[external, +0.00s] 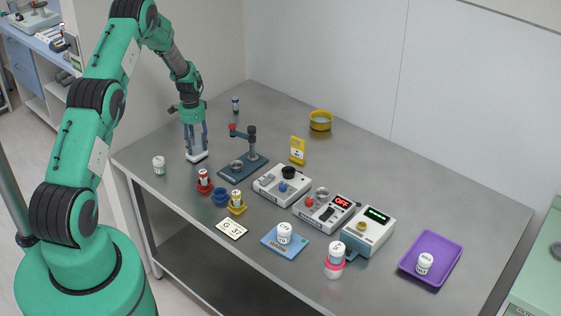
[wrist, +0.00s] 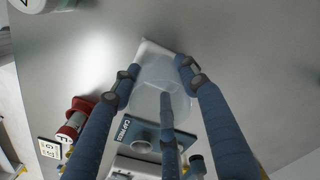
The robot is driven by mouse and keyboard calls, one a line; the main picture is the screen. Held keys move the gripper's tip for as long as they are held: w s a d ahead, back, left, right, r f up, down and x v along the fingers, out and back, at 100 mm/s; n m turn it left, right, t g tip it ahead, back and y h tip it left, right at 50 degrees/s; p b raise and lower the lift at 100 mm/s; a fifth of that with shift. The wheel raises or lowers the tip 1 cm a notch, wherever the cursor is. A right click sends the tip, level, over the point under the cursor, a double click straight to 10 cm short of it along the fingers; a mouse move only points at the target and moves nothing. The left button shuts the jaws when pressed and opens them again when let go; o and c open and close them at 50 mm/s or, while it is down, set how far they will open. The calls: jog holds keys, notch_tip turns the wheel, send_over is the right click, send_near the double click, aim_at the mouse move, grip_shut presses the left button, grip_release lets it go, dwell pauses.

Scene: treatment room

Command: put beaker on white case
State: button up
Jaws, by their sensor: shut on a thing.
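A clear, translucent beaker (wrist: 152,98) is between the fingers of my gripper (wrist: 158,72) in the wrist view. My gripper is shut on it. The white case (wrist: 152,47) shows as a flat white edge just beyond and under the beaker. In the external view my gripper (external: 197,146) points down over the white case (external: 197,157) at the left of the table. The beaker is hard to make out there. I cannot tell whether the beaker's bottom touches the case.
A blue stand marked cap press (external: 240,168) is close to the right. A white jar (external: 159,165) stands to the left, and a red cup with a small bottle (external: 204,185) in front. Instruments and a purple tray (external: 432,260) are farther right. The table's back left is mostly clear.

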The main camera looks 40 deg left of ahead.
jog(key=shift+f, duration=0.2)
jog(key=o, duration=1)
jog(key=shift+r, duration=0.1)
jog(key=shift+r+b, duration=0.35)
jog(key=shift+r, duration=5.75)
jog(key=shift+r, duration=0.15)
